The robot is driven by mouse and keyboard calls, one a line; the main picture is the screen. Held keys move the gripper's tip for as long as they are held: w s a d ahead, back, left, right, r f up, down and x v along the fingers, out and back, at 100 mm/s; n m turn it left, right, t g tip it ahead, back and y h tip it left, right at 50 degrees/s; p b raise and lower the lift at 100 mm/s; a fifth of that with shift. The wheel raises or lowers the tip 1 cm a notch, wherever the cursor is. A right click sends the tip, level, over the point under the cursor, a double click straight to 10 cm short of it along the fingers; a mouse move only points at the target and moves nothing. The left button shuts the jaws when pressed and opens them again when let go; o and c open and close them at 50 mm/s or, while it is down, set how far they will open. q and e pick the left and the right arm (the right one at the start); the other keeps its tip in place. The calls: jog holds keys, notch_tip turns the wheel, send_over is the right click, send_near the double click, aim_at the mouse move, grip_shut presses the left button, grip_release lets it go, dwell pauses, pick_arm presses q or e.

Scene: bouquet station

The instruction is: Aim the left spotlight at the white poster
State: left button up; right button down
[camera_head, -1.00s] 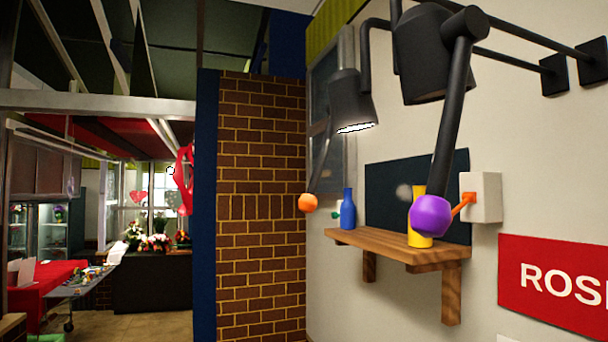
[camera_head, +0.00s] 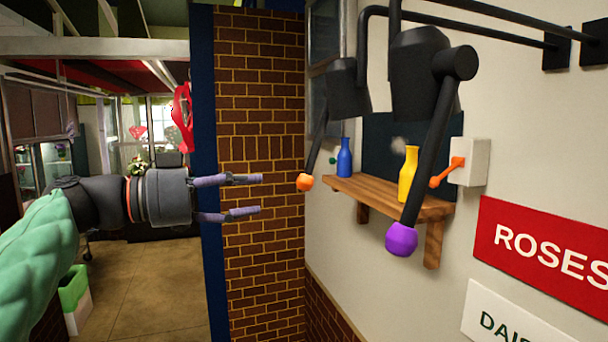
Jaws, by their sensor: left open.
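The left spotlight (camera_head: 348,88) is a dark lamp head hanging from a black wall rail, with a rod ending in an orange knob (camera_head: 305,182). The right spotlight (camera_head: 418,75) is nearer, with a longer rod ending in a purple knob (camera_head: 401,239). The white poster (camera_head: 515,315), lettered "DAI…", is on the wall at the lower right and is cut off by the frame edge. My left gripper (camera_head: 261,194) is open and empty, its two fingers pointing right. In the picture the tips end a little left of the orange knob. My right gripper is out of view.
A wooden shelf (camera_head: 385,196) on the wall holds a blue bottle (camera_head: 344,160) and a yellow bottle (camera_head: 408,175). A wall box with an orange lever (camera_head: 450,172) is beside it. A red "ROSES" poster (camera_head: 550,255) hangs above the white one. A brick wall (camera_head: 262,270) stands behind my gripper.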

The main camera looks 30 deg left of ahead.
aim_at(300, 183)
pick_arm(q)
jog(key=p+x, duration=0.4)
jog(key=x, duration=0.5)
jog(key=shift+w+d+r, duration=0.15)
jog(key=shift+w+d, duration=0.45)
jog(key=shift+w, duration=0.1)
grip_shut()
